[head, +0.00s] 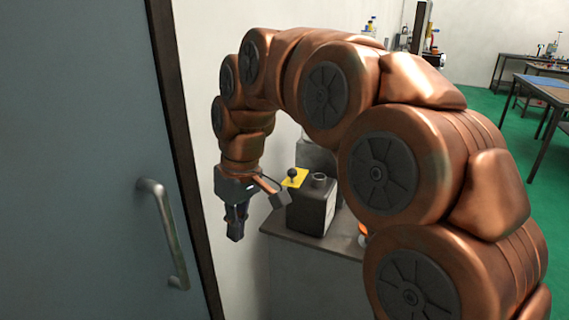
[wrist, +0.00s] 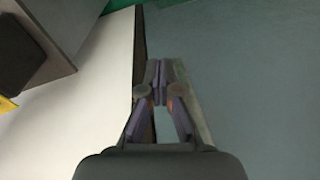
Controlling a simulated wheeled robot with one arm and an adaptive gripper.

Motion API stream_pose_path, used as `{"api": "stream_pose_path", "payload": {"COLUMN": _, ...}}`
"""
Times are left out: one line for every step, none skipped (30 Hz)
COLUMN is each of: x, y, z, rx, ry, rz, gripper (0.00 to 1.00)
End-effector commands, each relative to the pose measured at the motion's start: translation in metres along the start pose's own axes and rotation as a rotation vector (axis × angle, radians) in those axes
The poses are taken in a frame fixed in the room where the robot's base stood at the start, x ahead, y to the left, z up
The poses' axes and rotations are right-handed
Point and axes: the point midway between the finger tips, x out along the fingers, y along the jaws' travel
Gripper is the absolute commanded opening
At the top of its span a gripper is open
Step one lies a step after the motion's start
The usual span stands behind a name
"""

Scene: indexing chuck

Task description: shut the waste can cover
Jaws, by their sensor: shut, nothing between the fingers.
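I cannot make out a waste can or its cover in either view. My gripper (head: 236,228) points down in the head view, left of the small bench and in front of the pale wall near the door. In the wrist view my gripper (wrist: 160,72) has its fingertips together with nothing between them. Beyond the fingertips are the dark door frame edge and the grey door surface. My arm hides much of the middle and right of the head view.
A grey door (head: 80,150) with a metal handle (head: 164,230) fills the left. A small bench (head: 330,242) carries a dark box (head: 311,208) beside a black-knobbed lever (head: 292,173) on a yellow plate. Work tables (head: 540,88) stand on green floor (head: 487,105) far right.

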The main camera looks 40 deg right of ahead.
Motion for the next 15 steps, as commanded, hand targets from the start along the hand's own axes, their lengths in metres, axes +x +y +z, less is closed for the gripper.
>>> {"api": "stream_pose_path", "payload": {"x": -0.009, "y": 0.011, "z": -0.014, "rx": -0.011, "ry": 0.018, "rz": -0.004, "gripper": 0.00}}
{"api": "stream_pose_path", "payload": {"x": -0.013, "y": 0.017, "z": -0.020, "rx": -0.021, "ry": 0.026, "rz": -0.007, "gripper": 0.00}}
{"api": "stream_pose_path", "payload": {"x": -0.021, "y": 0.025, "z": -0.029, "rx": -0.032, "ry": 0.043, "rz": -0.007, "gripper": 0.00}}
{"api": "stream_pose_path", "payload": {"x": -0.026, "y": 0.032, "z": -0.036, "rx": -0.041, "ry": 0.054, "rz": -0.008, "gripper": 0.00}}
{"api": "stream_pose_path", "payload": {"x": -0.030, "y": 0.038, "z": -0.042, "rx": -0.048, "ry": 0.063, "rz": -0.010, "gripper": 0.00}}
{"api": "stream_pose_path", "payload": {"x": -0.037, "y": 0.047, "z": -0.050, "rx": -0.058, "ry": 0.076, "rz": -0.011, "gripper": 0.00}}
{"api": "stream_pose_path", "payload": {"x": -0.041, "y": 0.054, "z": -0.054, "rx": -0.066, "ry": 0.084, "rz": -0.013, "gripper": 0.00}}
{"api": "stream_pose_path", "payload": {"x": -0.045, "y": 0.061, "z": -0.059, "rx": -0.072, "ry": 0.095, "rz": -0.012, "gripper": 0.00}}
{"api": "stream_pose_path", "payload": {"x": -0.052, "y": 0.072, "z": -0.066, "rx": -0.080, "ry": 0.110, "rz": -0.010, "gripper": 0.00}}
{"api": "stream_pose_path", "payload": {"x": -0.055, "y": 0.079, "z": -0.071, "rx": -0.086, "ry": 0.117, "rz": -0.009, "gripper": 0.00}}
{"api": "stream_pose_path", "payload": {"x": -0.059, "y": 0.087, "z": -0.075, "rx": -0.091, "ry": 0.128, "rz": -0.007, "gripper": 0.00}}
{"api": "stream_pose_path", "payload": {"x": -0.065, "y": 0.098, "z": -0.080, "rx": -0.098, "ry": 0.141, "rz": -0.004, "gripper": 0.00}}
{"api": "stream_pose_path", "payload": {"x": -0.068, "y": 0.106, "z": -0.083, "rx": -0.101, "ry": 0.149, "rz": -0.004, "gripper": 0.00}}
{"api": "stream_pose_path", "payload": {"x": -0.072, "y": 0.114, "z": -0.087, "rx": -0.105, "ry": 0.158, "rz": -0.001, "gripper": 0.00}}
{"api": "stream_pose_path", "payload": {"x": -0.076, "y": 0.126, "z": -0.091, "rx": -0.110, "ry": 0.170, "rz": 0.002, "gripper": 0.00}}
